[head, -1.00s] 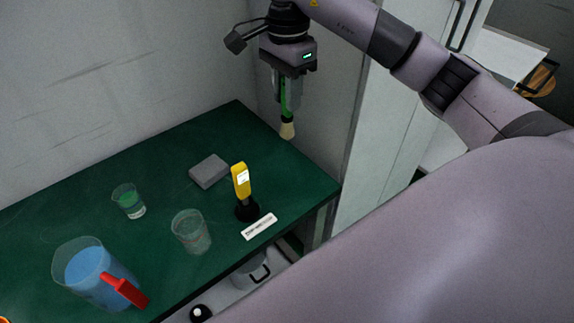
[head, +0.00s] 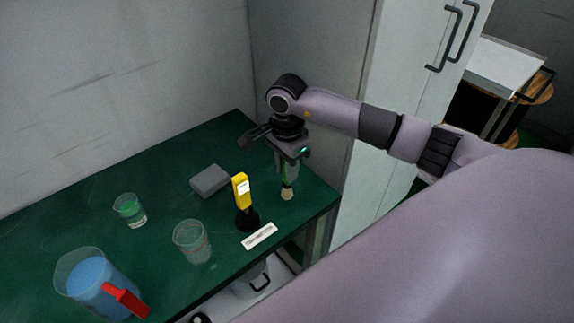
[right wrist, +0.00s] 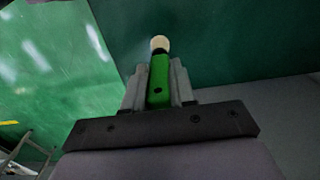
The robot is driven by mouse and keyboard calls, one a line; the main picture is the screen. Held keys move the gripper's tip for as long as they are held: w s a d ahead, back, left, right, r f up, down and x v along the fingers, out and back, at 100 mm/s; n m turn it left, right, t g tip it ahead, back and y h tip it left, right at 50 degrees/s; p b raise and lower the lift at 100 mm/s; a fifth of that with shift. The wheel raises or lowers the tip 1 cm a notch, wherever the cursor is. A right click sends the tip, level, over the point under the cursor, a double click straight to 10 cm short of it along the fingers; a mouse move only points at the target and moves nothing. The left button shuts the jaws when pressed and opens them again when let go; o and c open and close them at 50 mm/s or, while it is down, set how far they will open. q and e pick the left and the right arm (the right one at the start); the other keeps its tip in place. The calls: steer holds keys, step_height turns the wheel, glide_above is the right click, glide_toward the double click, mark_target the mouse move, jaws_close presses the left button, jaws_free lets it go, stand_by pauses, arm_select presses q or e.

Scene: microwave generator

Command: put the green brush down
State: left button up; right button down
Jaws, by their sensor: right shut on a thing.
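The green brush (head: 287,191) hangs bristles down from my right gripper (head: 286,176), near the right end of the green table. Its pale bristle tip is close to the tabletop; I cannot tell whether it touches. In the right wrist view the gripper (right wrist: 159,88) is shut on the green handle (right wrist: 158,80), with the cream bristles (right wrist: 160,43) sticking out beyond the fingers. My left gripper is in neither view.
A yellow device (head: 241,190) on a black base stands just left of the brush, with a white label (head: 260,236) in front. A grey block (head: 210,180), two glass beakers (head: 130,209) (head: 192,242) and a blue-filled jug (head: 88,280) stand further left. A grey cabinet (head: 385,110) borders the table's right.

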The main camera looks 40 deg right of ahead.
steer(key=shift+f, duration=0.25)
steer(key=c, duration=0.9)
jaws_free()
steer(key=shift+r, duration=0.1)
steer(key=shift+c, duration=0.2)
steer(key=shift+r, duration=0.25)
step_height(320, 180, up, 12)
steer(key=shift+f+b, duration=0.1)
steer(key=shift+b, duration=0.6)
steer(key=shift+s, duration=0.1)
